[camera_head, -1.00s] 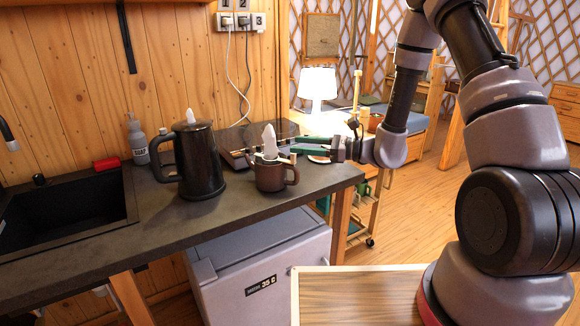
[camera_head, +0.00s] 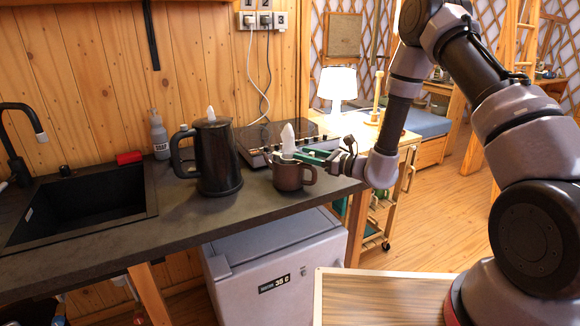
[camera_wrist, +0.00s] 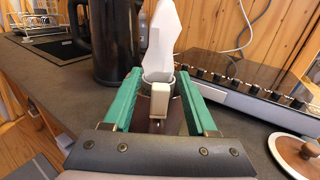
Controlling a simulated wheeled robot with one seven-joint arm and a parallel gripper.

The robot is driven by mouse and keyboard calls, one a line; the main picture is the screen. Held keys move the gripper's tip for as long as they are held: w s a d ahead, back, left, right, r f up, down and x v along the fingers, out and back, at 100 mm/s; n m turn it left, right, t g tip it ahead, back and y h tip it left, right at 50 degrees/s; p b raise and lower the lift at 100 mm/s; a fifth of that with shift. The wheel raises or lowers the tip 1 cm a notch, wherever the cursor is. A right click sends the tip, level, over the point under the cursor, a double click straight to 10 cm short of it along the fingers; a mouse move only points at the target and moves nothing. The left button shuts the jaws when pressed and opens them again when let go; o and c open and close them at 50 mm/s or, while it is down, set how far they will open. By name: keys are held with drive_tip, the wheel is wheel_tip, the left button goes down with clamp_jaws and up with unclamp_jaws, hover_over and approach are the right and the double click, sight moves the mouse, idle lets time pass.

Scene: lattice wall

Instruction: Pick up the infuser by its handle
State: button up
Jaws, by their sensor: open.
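A brown mug (camera_head: 289,178) stands upright on the dark counter. The infuser (camera_wrist: 157,77) sits in its mouth, showing a grey metal rim and a pale block-like handle (camera_wrist: 160,100) toward my wrist. A white pointed plume rises above it. My gripper (camera_head: 303,157) is at the mug's right side, over the rim. In the wrist view, its two green fingers (camera_wrist: 160,78) are open, one on each side of the pale handle, with gaps between. Whether either finger touches the mug is unclear. The infuser's lower part is hidden inside the mug.
A dark kettle (camera_head: 215,158) with a white plume stands left of the mug. A hob (camera_head: 262,137) with knobs lies behind. A round lid (camera_wrist: 298,152) with a brown knob is at right in the wrist view. A sink (camera_head: 80,205) is far left; the counter front is clear.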

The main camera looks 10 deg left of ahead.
drive_tip(key=shift+x, duration=0.95)
drive_tip(key=shift+c, duration=0.3)
clamp_jaws()
idle(0.4)
